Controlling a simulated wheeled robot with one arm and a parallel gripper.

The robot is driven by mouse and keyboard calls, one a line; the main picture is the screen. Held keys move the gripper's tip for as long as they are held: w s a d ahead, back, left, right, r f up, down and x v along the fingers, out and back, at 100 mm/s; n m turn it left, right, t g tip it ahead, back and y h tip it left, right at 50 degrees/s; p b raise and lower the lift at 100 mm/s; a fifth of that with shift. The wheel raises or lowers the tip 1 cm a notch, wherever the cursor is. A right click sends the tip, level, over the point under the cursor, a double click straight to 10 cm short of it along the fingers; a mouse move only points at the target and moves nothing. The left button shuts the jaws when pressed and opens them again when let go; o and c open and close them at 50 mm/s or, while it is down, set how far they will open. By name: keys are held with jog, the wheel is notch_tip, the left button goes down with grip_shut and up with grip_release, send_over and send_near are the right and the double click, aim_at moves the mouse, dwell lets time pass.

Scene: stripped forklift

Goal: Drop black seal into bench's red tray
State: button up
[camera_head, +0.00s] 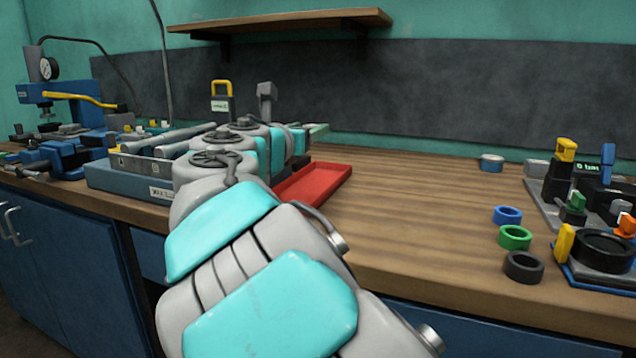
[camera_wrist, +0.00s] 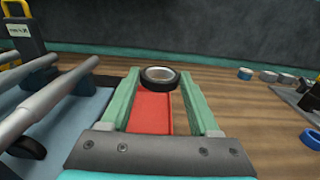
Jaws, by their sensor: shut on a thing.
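My gripper (camera_wrist: 161,76) is shut on a black ring-shaped seal (camera_wrist: 160,86) with a pale inner face, held between the tips of its two green fingers in the wrist view. The red tray (camera_wrist: 150,114) shows between the fingers, below and nearer than the seal in that picture. In the head view the red tray (camera_head: 328,179) lies on the bench just right of my arm, which hides its left part. The held seal is hidden there; only a bit of a green finger (camera_head: 318,128) shows. Another black ring (camera_head: 523,267) lies on the bench at the right.
A blue ring (camera_head: 507,215) and a green ring (camera_head: 514,237) lie beside the loose black ring. Fixtures with coloured parts (camera_head: 598,250) crowd the right end. A blue box with grey rods (camera_head: 130,180) is left of the tray. The bench middle (camera_head: 420,200) is clear.

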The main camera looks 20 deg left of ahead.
notch_tip(320, 180, down, 6)
jog(key=b, duration=0.4)
jog(key=shift+b, duration=0.3)
jog(key=o, duration=1.4)
jog(key=shift+s+r, duration=0.1)
